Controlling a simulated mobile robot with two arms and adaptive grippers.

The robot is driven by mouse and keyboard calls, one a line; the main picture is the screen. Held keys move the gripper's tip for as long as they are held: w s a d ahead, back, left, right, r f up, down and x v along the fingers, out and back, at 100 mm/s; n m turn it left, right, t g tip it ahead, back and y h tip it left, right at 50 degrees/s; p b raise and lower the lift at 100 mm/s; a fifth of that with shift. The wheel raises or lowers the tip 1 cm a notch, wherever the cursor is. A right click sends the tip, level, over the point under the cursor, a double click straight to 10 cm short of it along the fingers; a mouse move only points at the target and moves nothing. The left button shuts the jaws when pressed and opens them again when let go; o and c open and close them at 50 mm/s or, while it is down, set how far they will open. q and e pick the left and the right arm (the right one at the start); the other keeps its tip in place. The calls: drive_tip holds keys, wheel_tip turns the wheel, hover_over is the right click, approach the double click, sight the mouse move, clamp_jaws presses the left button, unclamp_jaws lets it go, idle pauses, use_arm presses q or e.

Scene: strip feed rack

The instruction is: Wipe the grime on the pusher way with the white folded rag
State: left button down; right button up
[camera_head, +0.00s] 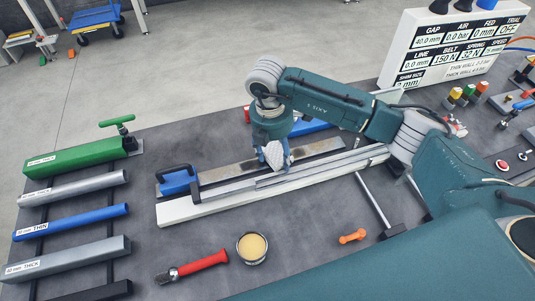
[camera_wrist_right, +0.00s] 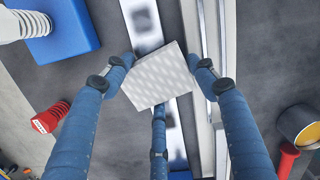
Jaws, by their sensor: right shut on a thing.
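My right gripper (camera_head: 277,160) is shut on the white folded rag (camera_head: 274,153), just over the pusher way. The rag also shows in the right wrist view (camera_wrist_right: 160,76), pinched between blue fingers, a pale patterned pad. The pusher way (camera_head: 232,173) is a flat metal strip running between a blue block with a dark handle and the right end of the rail. In the right wrist view the strip (camera_wrist_right: 143,24) passes under the rag. Darker patches show on it, but I cannot tell grime from reflection. Whether the rag touches the strip is unclear. My left gripper is out of view.
The blue pusher block (camera_head: 178,182) stands at the strip's left end. A pale rail (camera_head: 215,205) runs along the near side. A tin (camera_head: 252,248), a red-handled tool (camera_head: 200,265) and an orange piece (camera_head: 352,237) lie in front. Coloured bars (camera_head: 75,157) lie at left.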

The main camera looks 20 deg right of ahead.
drive_tip(key=shift+d+b, duration=0.3)
drive_tip(key=shift+d, duration=2.65)
drive_tip(key=o, duration=0.7)
drive_tip(key=shift+r, duration=0.4)
drive_tip(key=shift+c, duration=0.4)
drive_tip(key=c, duration=0.8)
drive_tip(key=shift+c, duration=0.2)
